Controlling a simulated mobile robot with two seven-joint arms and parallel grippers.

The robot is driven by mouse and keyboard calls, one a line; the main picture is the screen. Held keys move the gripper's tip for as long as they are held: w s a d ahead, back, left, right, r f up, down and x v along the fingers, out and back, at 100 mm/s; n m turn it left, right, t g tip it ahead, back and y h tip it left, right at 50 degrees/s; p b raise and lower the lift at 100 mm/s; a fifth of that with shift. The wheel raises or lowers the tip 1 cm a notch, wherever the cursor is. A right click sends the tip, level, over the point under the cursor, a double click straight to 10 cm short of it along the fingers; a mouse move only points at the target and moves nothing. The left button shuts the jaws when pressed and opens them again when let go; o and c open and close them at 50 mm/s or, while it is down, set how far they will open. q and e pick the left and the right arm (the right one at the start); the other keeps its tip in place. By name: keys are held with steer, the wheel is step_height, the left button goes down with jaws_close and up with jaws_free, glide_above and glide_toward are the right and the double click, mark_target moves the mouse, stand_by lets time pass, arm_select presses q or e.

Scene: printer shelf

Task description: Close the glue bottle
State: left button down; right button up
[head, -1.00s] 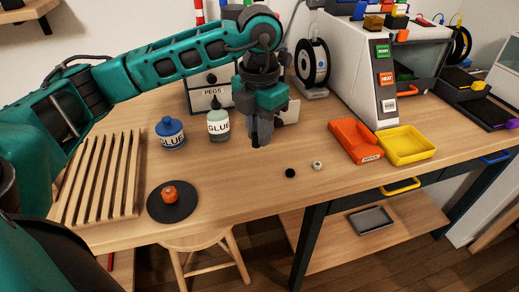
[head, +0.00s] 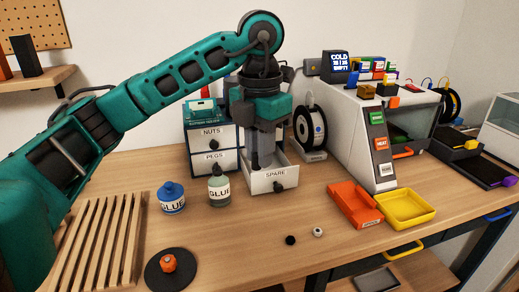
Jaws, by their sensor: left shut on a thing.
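A pale green glue bottle (head: 219,190) with a dark top stands upright on the table. A blue glue bottle (head: 172,198) with a blue top stands upright to its left. A small black piece (head: 291,240) and a small whitish piece (head: 317,232) lie on the table in front; I cannot tell if either is a cap. My left gripper (head: 262,160) points down into the open SPARE drawer (head: 280,180), right of and behind the green bottle. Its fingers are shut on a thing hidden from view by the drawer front. My right gripper is not in view.
Drawers marked NUTS and PEGS (head: 212,158) stand behind the bottles. A slatted wooden rack (head: 97,240) and a black disc (head: 186,275) with an orange piece (head: 169,264) are at the left. Orange (head: 355,206) and yellow (head: 405,208) trays lie right. The front middle is mostly clear.

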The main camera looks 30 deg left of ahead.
arm_select(q)
steer(key=d+f+m, duration=0.2)
steer(key=f+m, duration=0.2)
steer(key=m, duration=0.7)
steer(key=s+d+f+m, duration=0.1)
steer(key=f+m, duration=0.4)
steer(key=m, duration=0.6)
steer(key=d+f+m, duration=0.4)
steer(key=m, duration=0.7)
steer(key=shift+s+f+m, duration=0.25)
steer(key=shift+f+m, duration=0.05)
steer(key=shift+m, duration=0.1)
